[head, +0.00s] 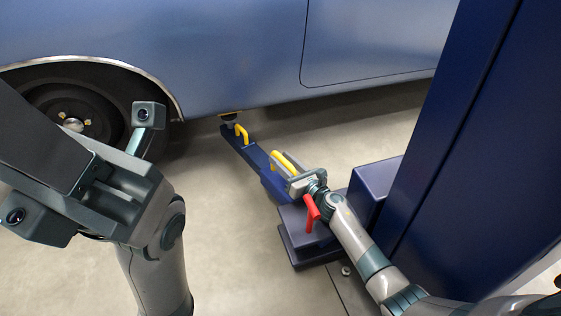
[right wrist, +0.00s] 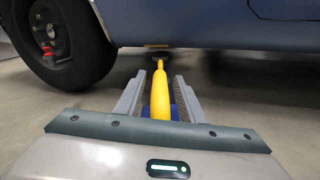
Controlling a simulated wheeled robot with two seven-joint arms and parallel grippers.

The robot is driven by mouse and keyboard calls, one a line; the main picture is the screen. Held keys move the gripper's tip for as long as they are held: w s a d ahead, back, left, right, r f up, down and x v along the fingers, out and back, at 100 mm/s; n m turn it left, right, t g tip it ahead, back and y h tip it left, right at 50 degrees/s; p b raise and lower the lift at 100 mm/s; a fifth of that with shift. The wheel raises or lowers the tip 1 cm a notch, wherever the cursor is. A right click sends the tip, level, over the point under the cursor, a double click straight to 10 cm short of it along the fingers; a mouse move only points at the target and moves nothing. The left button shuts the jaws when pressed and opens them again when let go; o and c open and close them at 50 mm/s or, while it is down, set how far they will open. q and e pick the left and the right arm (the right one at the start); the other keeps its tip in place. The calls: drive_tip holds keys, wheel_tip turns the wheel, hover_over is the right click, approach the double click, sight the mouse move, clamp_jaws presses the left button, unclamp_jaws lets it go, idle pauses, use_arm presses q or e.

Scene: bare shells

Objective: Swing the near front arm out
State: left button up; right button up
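The lift arm (head: 245,152) is a dark blue bar that runs from the base of the blue post out toward the underside of the car. It carries a small yellow loop (head: 241,131) near its outer end and a longer yellow handle (head: 284,161) nearer the post. My right gripper (head: 287,174) is at that longer handle. In the right wrist view, the yellow handle (right wrist: 160,95) lies between my two fingers, with a narrow gap on each side. A red lever (head: 311,213) stands by the arm's base. My left arm is at the left; its fingertips are not clearly visible.
A blue car (head: 220,55) is above the lift arm, its wheel (head: 75,115) at left. The tall dark blue post (head: 470,130) stands at right, with a blue box (head: 374,180) at its foot. The grey floor (head: 225,230) is clear left of the lift arm.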

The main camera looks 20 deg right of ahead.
drive_tip(key=shift+w+a, duration=0.2)
drive_tip(key=shift+w, duration=0.45)
clamp_jaws()
